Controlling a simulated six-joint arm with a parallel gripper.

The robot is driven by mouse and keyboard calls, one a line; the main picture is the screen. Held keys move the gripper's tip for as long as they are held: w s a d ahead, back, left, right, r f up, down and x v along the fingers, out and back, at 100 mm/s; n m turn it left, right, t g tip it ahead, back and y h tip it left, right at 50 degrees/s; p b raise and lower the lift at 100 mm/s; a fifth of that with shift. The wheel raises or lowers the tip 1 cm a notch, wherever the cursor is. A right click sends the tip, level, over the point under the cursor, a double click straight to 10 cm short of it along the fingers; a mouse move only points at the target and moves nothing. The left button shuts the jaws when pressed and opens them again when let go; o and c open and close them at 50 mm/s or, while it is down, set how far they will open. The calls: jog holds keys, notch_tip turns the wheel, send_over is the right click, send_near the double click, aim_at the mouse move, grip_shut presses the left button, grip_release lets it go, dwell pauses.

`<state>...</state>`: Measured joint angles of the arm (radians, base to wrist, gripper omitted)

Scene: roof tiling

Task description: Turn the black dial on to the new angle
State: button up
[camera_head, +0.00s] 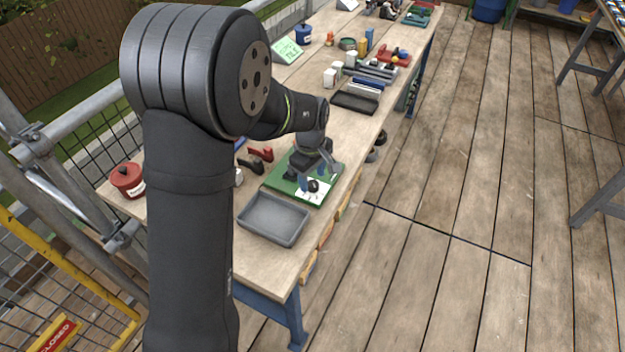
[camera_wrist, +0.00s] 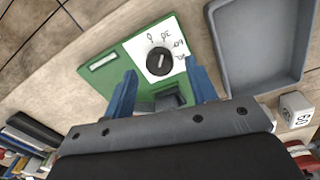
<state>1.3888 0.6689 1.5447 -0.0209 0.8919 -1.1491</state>
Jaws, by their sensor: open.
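The black dial (camera_wrist: 159,61) sits on a white scale card with angle marks (camera_wrist: 166,39), fixed to a green board (camera_wrist: 105,79). A pale line on the dial's top shows its pointer direction. In the head view the dial (camera_head: 312,186) is small, near the front edge of the green board (camera_head: 276,181). My gripper (camera_wrist: 160,85) is open, its two blue fingers apart on either side just short of the dial in the wrist view. Nothing is between the fingertips that I can see held. In the head view my gripper (camera_head: 318,178) hangs over the board, close to the dial.
A grey tray (camera_head: 273,219) lies beside the board and also shows in the wrist view (camera_wrist: 236,50). A white numbered cube (camera_wrist: 297,108) is near the tray. A red pot (camera_head: 127,180), red and black clamps and several tools stand along the bench.

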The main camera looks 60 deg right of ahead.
jog(key=shift+f, duration=1)
jog(key=c, duration=1)
jog(key=shift+o, duration=0.2)
